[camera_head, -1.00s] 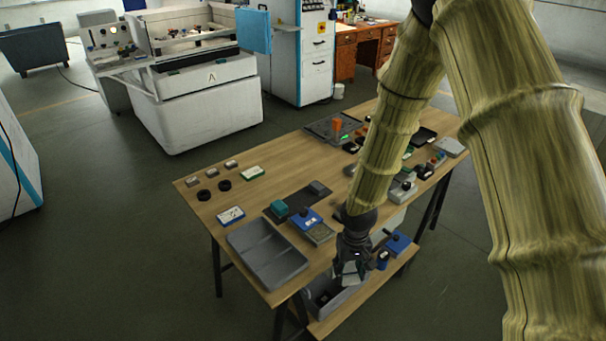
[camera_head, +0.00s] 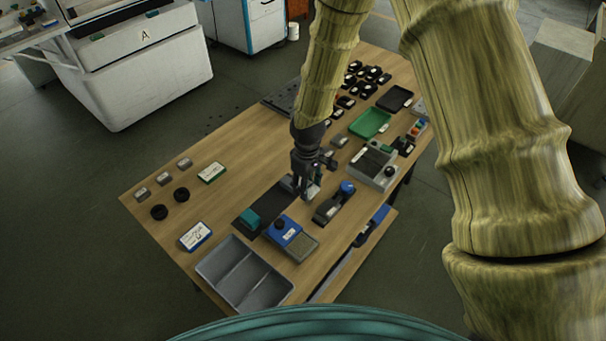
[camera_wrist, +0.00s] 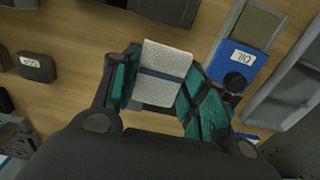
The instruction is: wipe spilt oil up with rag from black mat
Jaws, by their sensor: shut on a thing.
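My gripper (camera_head: 307,192) is shut on a pale rag with a dark blue stripe (camera_wrist: 164,75). The rag shows between its teal finger pads in the wrist view, and only a small pale patch of it shows in the head view. The black mat (camera_head: 273,200) lies on the wooden table, and a teal block (camera_head: 249,219) rests at its near left end. My gripper is by the mat's far right end; I cannot tell whether the rag touches it. No spilt oil can be made out; the gripper hides part of that end.
A blue box labelled OIL (camera_wrist: 241,62) stands beside the mat, also seen in the head view (camera_head: 287,231). A grey divided tray (camera_head: 240,279) lies at the near edge. A device with a blue knob (camera_head: 335,203) stands right of my gripper.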

